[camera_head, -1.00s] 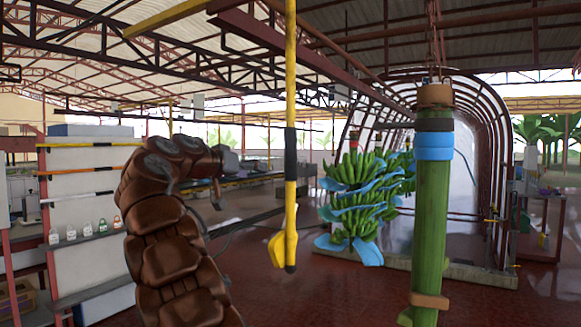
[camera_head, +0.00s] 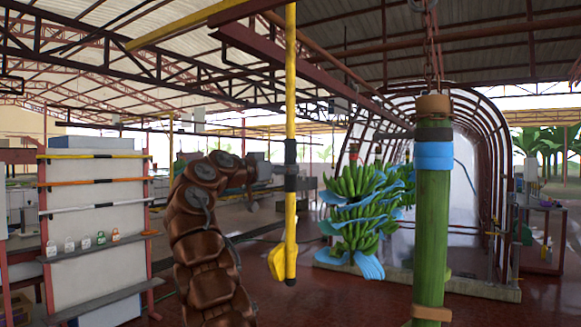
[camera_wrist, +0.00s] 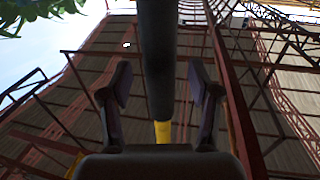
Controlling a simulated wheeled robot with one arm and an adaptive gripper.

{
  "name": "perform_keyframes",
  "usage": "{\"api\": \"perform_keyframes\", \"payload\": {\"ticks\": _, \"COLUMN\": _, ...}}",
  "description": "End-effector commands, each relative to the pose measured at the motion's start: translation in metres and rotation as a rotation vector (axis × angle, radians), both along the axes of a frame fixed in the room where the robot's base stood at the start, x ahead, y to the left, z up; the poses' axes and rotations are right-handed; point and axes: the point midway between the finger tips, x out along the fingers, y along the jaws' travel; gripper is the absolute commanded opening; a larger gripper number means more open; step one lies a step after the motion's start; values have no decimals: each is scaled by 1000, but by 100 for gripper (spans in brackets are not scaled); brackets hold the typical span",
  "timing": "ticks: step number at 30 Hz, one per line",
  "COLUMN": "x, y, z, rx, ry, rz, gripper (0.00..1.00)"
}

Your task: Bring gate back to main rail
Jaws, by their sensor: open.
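A yellow pole (camera_head: 291,75) hangs from above in the middle of the head view, with a black sleeve (camera_head: 290,178) partway down and a yellow piece at its foot. My gripper (camera_head: 283,178) is at the height of this sleeve. In the wrist view, my gripper (camera_wrist: 160,85) is open, with one finger on each side of the dark sleeve (camera_wrist: 157,50); a short yellow part shows below.
A thick green stem (camera_head: 432,225) with blue and brown bands hangs from chains at near right. A banana bunch (camera_head: 362,205) with blue sheets hangs behind, before an arched frame (camera_head: 500,135). Red floor is open between.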

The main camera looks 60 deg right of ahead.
Motion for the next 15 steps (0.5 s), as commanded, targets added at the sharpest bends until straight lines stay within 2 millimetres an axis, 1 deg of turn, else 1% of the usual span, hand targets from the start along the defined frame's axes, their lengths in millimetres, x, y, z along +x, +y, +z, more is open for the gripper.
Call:
{"api": "perform_keyframes", "payload": {"ticks": 1, "x": -2, "y": -9, "z": 2, "rx": 2, "ry": 0, "rz": -2, "gripper": 62}}
{"api": "perform_keyframes", "payload": {"ticks": 3, "x": -3, "y": -17, "z": 3, "rx": 0, "ry": 0, "rz": -1, "gripper": 62}}
{"api": "perform_keyframes", "payload": {"ticks": 6, "x": -4, "y": -26, "z": 3, "rx": -2, "ry": 0, "rz": 1, "gripper": 62}}
{"api": "perform_keyframes", "payload": {"ticks": 9, "x": -5, "y": -30, "z": 2, "rx": -2, "ry": 0, "rz": 1, "gripper": 62}}
{"api": "perform_keyframes", "payload": {"ticks": 15, "x": -5, "y": -30, "z": 1, "rx": -2, "ry": -1, "rz": 1, "gripper": 62}}
